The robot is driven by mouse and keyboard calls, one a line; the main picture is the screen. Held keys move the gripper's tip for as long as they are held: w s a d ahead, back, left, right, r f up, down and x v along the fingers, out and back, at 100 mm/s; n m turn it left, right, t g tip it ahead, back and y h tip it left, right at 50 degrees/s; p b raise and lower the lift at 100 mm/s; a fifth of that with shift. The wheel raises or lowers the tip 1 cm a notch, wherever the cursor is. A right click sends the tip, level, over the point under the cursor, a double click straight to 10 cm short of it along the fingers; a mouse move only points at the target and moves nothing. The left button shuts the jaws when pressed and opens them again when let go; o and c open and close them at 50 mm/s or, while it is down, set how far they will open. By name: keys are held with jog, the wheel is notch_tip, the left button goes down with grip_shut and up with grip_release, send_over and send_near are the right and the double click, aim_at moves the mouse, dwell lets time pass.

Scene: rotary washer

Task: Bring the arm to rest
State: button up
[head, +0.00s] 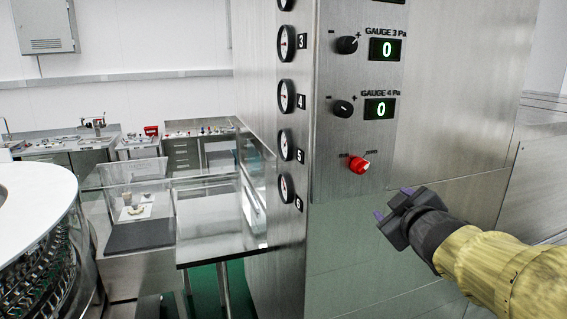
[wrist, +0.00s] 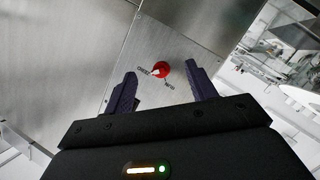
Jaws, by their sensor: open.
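My gripper (head: 392,219) is at the lower right in the head view, on the end of my yellow-covered arm. In the wrist view my gripper (wrist: 162,92) shows two dark fingers spread apart with nothing between them. A red rotary switch (head: 359,164) sits on the steel panel (head: 430,150), up and left of the gripper in the head view. In the wrist view the red switch (wrist: 163,69) appears just beyond the fingertips, between them in the picture. The fingers appear apart from the switch.
Black knobs (head: 346,45) and green displays reading 0 (head: 387,49) are above the switch. Round gauges (head: 286,97) line the panel's left edge. A clear box (head: 127,172), a steel table (head: 215,225) and a round washer (head: 38,215) stand left. Open air surrounds the gripper.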

jog(key=s+a+f+m+g+h, duration=0.1)
jog(key=s+f+m+g, duration=0.15)
jog(key=f, duration=0.55)
jog(key=s+a+f+m+g, duration=0.1)
jog(key=s+f+m+g, duration=0.15)
jog(key=f, duration=0.55)
jog(key=s+a+f+m+g, duration=0.1)
jog(key=s+a+f+g, duration=0.2)
jog(key=s+f, duration=0.3)
jog(key=s+a+f+m+g+y, duration=0.1)
jog(key=s+a+f+m+g, duration=0.1)
jog(key=s+f, duration=0.4)
jog(key=a+f+g, duration=0.1)
jog(key=g, duration=0.1)
jog(key=shift+g, duration=0.4)
dwell(1.7)
dwell(0.6)
